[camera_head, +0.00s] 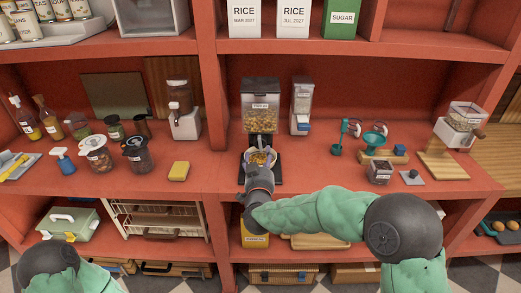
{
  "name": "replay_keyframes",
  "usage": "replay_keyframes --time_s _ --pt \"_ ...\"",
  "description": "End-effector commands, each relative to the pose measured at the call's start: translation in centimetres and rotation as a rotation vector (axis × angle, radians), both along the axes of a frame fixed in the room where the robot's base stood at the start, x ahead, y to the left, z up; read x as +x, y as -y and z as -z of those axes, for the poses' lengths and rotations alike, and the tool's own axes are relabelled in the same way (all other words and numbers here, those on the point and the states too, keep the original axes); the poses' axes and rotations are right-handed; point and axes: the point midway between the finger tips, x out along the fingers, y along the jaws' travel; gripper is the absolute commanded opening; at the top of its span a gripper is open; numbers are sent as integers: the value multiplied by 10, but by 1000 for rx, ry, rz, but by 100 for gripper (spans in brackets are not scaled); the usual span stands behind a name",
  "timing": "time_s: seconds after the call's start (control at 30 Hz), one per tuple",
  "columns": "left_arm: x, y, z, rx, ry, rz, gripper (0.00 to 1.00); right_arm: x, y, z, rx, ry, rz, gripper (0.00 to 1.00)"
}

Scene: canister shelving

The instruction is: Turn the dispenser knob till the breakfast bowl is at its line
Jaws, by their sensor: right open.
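The dispenser (261,112) stands on the middle shelf, a clear hopper of cereal with a dark lid and a white label. Its dark lower part shows below the hopper; I cannot make out the knob. The breakfast bowl (272,155) sits beneath it on a dark base, with cereal-coloured pieces inside; its line is too small to see. My right gripper (260,163) is open in front of the dispenser, overlapping the bowl in the picture and hiding its near side. I cannot tell whether it touches anything. My left gripper is out of view; only part of my left arm shows.
A second, slimmer dispenser (301,104) stands just to the right. A yellow sponge (179,171) lies to the left, near jars and bottles. A green funnel (374,140) and a grinder (461,123) are farther right. The shelf between sponge and dispenser is clear.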

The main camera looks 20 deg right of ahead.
Motion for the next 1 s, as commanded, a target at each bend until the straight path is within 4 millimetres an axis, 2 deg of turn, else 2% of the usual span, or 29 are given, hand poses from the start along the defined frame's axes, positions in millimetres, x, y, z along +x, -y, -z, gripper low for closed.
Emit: replay_keyframes --time_s 0.1,0.33,0.5,0.8,1.0 --pt "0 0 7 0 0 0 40 22 6 2 0 0 1 67" --pt "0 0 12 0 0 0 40 52 15 2 0 -1 0 67" --pt "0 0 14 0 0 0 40 61 18 1 0 0 0 67" --pt "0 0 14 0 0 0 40 63 18 1 -1 -1 -1 67" --pt "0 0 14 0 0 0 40 63 18 -1 0 1 -2 14"
